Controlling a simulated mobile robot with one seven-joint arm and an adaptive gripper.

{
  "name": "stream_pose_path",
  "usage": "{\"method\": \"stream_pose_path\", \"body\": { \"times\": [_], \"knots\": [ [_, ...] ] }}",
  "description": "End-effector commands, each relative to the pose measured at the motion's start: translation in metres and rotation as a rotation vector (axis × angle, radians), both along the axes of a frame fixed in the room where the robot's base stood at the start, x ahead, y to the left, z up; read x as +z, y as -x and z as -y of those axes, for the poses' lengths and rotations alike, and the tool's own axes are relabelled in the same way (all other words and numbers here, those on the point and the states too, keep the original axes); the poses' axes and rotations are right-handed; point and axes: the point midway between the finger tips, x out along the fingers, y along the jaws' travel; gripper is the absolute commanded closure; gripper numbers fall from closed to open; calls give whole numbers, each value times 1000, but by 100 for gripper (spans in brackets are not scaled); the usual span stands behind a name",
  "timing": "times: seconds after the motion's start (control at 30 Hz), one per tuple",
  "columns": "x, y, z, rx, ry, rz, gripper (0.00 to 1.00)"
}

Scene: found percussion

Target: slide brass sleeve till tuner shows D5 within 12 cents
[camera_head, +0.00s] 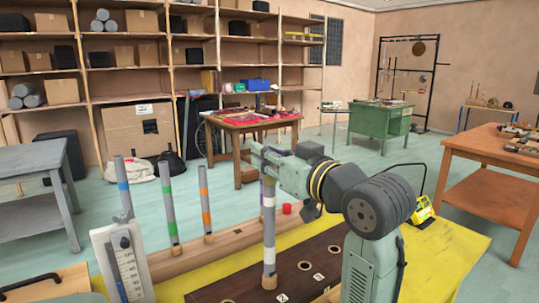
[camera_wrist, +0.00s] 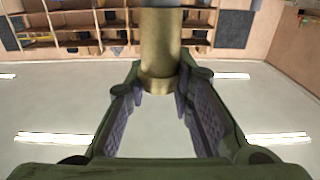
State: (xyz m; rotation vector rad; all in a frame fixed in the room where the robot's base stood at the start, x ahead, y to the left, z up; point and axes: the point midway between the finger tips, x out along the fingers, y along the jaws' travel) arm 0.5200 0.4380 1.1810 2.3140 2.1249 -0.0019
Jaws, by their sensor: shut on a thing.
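A brass sleeve (camera_wrist: 160,48) stands between the fingers of my gripper (camera_wrist: 160,88) in the wrist view, with a wider collar at its lower end. My gripper is shut on it. In the head view my gripper (camera_head: 264,163) is at the upper part of a grey tube (camera_head: 269,228) with pale and purple bands, and mostly hides the sleeve there. The tube stands upright on a dark board (camera_head: 238,287) with holes and number tags. A small yellow device (camera_head: 422,210), perhaps the tuner, sits right of my arm; its reading cannot be made out.
Several banded tubes, including green (camera_head: 169,205) and orange (camera_head: 205,203) ones, stand at left by a wooden rail (camera_head: 185,262). A white scale plate (camera_head: 125,268) is at front left. A red cup (camera_head: 287,209) is behind the held tube. Yellow surface (camera_head: 455,250) is clear at right.

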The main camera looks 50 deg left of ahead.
Motion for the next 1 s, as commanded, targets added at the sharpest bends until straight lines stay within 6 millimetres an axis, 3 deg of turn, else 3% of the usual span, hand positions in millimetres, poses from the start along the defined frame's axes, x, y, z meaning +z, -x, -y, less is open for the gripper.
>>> {"method": "stream_pose_path", "body": {
  "times": [0.1,1.0],
  "knots": [
    [0,0,0,0,0,0,100],
    [-9,0,0,-1,1,1,100]
  ]
}}
